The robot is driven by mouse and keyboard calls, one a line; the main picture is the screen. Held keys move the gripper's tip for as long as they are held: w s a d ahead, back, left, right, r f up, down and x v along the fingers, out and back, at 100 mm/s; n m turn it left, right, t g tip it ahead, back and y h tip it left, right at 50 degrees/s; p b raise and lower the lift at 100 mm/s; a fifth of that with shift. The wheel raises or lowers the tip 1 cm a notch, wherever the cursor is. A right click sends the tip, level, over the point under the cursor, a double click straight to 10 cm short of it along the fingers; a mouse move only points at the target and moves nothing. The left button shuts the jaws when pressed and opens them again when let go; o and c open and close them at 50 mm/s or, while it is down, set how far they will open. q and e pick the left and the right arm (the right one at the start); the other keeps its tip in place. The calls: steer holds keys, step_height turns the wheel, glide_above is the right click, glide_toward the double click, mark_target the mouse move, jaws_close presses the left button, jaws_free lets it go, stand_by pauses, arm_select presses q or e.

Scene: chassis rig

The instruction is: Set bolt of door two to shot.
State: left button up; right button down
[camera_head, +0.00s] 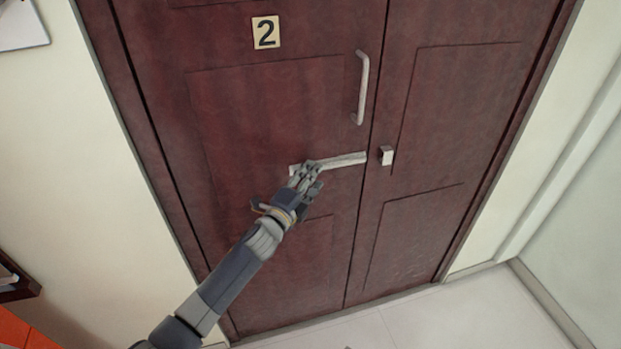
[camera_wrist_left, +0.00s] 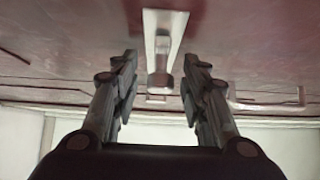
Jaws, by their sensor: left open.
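Door two is a dark red panelled door (camera_head: 250,110) with a yellow plate (camera_head: 266,32) marked 2. Its bolt is a pale horizontal bar (camera_head: 343,160) at mid-height. The bolt's right end stops near the seam, with a gap to the small pale keeper block (camera_head: 387,155) on the right leaf. My left gripper (camera_head: 308,173) is at the bolt's left part and hides some of it. In the left wrist view the gripper (camera_wrist_left: 160,64) is open, with the bolt's knob (camera_wrist_left: 161,72) between its fingers. Whether they touch it I cannot tell.
A pale vertical pull handle (camera_head: 362,88) stands out above the bolt's right end. A pale wall (camera_head: 80,150) flanks the door on the left, with a dark-framed item (camera_head: 15,284) low down. The light tiled floor (camera_head: 420,322) is clear in front.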

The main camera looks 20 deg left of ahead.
mark_target(349, 164)
arm_select(q)
jaws_close()
steer(key=w+d+b, duration=0.1)
steer(key=d, duration=0.1)
steer(key=w+d+b, duration=0.1)
steer(key=w+d, duration=0.1)
steer(key=w+d+b, duration=0.1)
steer(key=d, duration=0.1)
steer(key=shift+w+d+f+b, duration=0.15)
steer(key=shift+w+d+b, duration=0.1)
steer(key=shift+d+b, duration=0.15)
steer(key=shift+w+d, duration=0.15)
steer(key=shift+d, duration=0.1)
steer(key=shift+r, duration=0.2)
jaws_free()
steer(key=shift+w+d+f, duration=0.1)
steer(key=shift+d, duration=0.05)
